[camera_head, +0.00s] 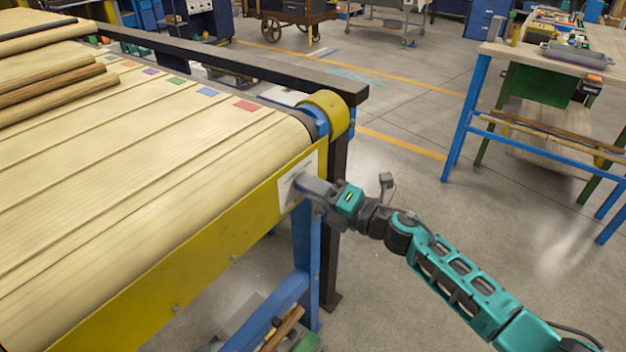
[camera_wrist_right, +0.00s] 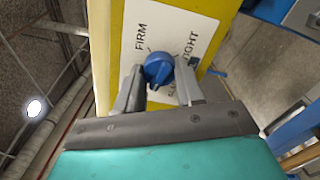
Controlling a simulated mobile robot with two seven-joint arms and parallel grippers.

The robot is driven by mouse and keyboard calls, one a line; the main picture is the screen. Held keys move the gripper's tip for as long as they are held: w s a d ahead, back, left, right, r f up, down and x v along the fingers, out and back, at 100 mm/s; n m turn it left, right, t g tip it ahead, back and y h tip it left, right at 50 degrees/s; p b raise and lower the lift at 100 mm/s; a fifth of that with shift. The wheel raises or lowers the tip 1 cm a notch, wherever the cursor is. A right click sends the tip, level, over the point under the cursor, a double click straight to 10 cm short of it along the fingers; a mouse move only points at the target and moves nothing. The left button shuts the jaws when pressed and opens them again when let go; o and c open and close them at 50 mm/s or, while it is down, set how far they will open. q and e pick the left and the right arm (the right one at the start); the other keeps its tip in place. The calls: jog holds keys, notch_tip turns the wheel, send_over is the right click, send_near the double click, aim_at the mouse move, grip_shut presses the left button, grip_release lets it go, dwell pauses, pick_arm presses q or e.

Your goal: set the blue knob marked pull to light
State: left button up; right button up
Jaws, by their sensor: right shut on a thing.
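The blue knob (camera_wrist_right: 158,69) sits on a white label plate (camera_wrist_right: 180,33) on the yellow side of the line. The plate reads FIRM at upper left and a partly covered word ending in IGHT at right. A lower word is mostly hidden by a finger. I cannot tell for sure which mark the knob points to. My right gripper (camera_wrist_right: 158,88) is shut on the knob, one finger on each side. In the head view my right gripper (camera_head: 297,188) meets the plate (camera_head: 287,193), and it hides the knob. My left gripper is not in view.
A belt (camera_head: 150,160) with coloured patches and wooden rods (camera_head: 55,88) lies left of the plate. A dark rail (camera_head: 240,62) runs behind it. Blue legs (camera_head: 306,250) stand below. A workbench (camera_head: 560,62) stands at right, with open floor between.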

jog(key=shift+m+p, duration=1.55)
jog(key=shift+m, duration=1.35)
jog(key=o, duration=1)
jog(key=shift+o, duration=0.2)
